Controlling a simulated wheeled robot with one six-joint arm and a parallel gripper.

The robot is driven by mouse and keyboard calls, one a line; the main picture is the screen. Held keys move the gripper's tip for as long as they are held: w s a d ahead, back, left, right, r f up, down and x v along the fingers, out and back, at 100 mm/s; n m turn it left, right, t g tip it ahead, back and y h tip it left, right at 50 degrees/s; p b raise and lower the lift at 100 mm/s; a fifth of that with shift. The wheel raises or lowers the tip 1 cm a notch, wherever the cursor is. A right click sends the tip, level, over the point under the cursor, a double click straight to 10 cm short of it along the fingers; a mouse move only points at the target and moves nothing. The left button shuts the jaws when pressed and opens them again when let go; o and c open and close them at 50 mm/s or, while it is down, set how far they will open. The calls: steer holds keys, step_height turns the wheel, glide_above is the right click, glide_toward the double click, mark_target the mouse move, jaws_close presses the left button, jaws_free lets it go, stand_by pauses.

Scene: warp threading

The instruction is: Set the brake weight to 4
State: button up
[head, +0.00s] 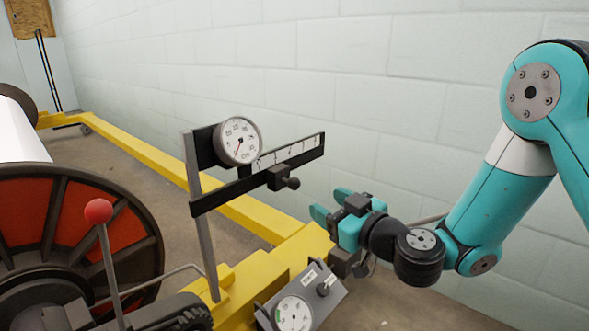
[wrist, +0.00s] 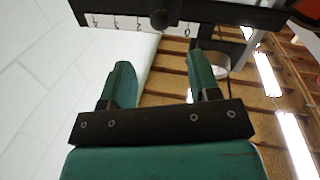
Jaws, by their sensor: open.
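The brake weight, a small dark slider with a round knob (head: 289,182), sits on a dark horizontal bar below a white numbered scale (head: 290,154), left of the scale's middle in the head view. In the wrist view the knob (wrist: 160,18) is at the top, in front of the scale strip (wrist: 118,22). My gripper (head: 330,203) has teal fingers and is open and empty, below and to the right of the knob, apart from it. In the wrist view its two fingers (wrist: 162,80) point up toward the bar.
A round dial gauge (head: 238,141) is mounted at the bar's left end on a grey post (head: 199,220). A second gauge box (head: 296,312) stands below. A red-knobbed lever (head: 99,211) and a large red-and-black wheel (head: 70,225) are at left. A pale block wall (head: 400,100) is behind.

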mark_target(299, 186)
steer(key=p+x, duration=0.5)
steer(key=x, duration=0.6)
steer(key=shift+w+a, duration=0.1)
steer(key=shift+c, duration=0.2)
jaws_close()
